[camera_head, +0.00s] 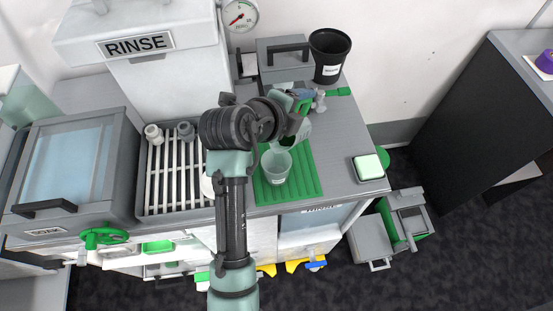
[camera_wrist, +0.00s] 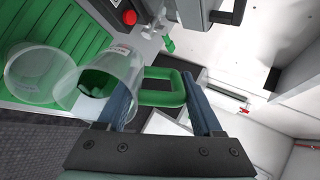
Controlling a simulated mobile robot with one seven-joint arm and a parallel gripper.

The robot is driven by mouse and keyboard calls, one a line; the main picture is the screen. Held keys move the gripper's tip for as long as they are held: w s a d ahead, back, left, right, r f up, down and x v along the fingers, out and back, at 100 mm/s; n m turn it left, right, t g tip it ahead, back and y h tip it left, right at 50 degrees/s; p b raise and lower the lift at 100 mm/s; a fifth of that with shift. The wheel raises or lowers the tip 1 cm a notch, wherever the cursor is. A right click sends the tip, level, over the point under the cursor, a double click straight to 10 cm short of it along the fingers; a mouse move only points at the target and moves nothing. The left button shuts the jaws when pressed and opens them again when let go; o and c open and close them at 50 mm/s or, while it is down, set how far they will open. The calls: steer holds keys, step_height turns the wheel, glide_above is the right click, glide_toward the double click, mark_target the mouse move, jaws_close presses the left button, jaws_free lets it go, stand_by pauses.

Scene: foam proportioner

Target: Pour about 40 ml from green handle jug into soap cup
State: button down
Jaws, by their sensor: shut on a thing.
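The clear jug with the green handle (camera_wrist: 162,98) is held by my gripper (camera_wrist: 160,84), whose blue fingers are on either side of the handle. The jug body (camera_wrist: 122,66) is tilted, its mouth turned toward a clear cup (camera_wrist: 36,74); dark green shows inside. In the head view the jug (camera_head: 303,133) is partly hidden by my gripper (camera_head: 291,122). The cup, likely the soap cup, stands upright on the green mat (camera_head: 308,178) in the head view (camera_head: 276,168). The jug's lip is close to the cup's rim. I cannot tell whether liquid is flowing.
A black labelled bucket (camera_head: 329,55) and a grey handled box (camera_head: 284,60) stand behind the mat. A slatted rack (camera_head: 174,180) lies to the left.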

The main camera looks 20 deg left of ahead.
steer(key=shift+s+a+f+t+b, duration=0.2)
steer(key=shift+t+b, duration=0.3)
steer(key=shift+b, duration=0.5)
steer(key=shift+s+d+f+t+b, duration=0.1)
steer(key=shift+s+t+b, duration=0.3)
steer(key=shift+b, duration=0.55)
steer(key=shift+w+r, duration=0.1)
steer(key=shift+w+r, duration=0.1)
steer(key=shift+w, duration=0.1)
steer(key=shift+w+h, duration=0.25)
steer(key=shift+h, duration=0.15)
steer(key=shift+w+t+b, duration=0.3)
steer(key=shift+t+b, duration=0.05)
steer(key=shift+t, duration=0.05)
steer(key=shift+s+f+t+b, duration=0.15)
steer(key=shift+f+t+b, duration=0.2)
steer(key=shift+b, duration=0.75)
steer(key=shift+s+r+t+b, duration=0.25)
steer(key=shift+t+b, duration=0.3)
steer(key=shift+b, duration=1)
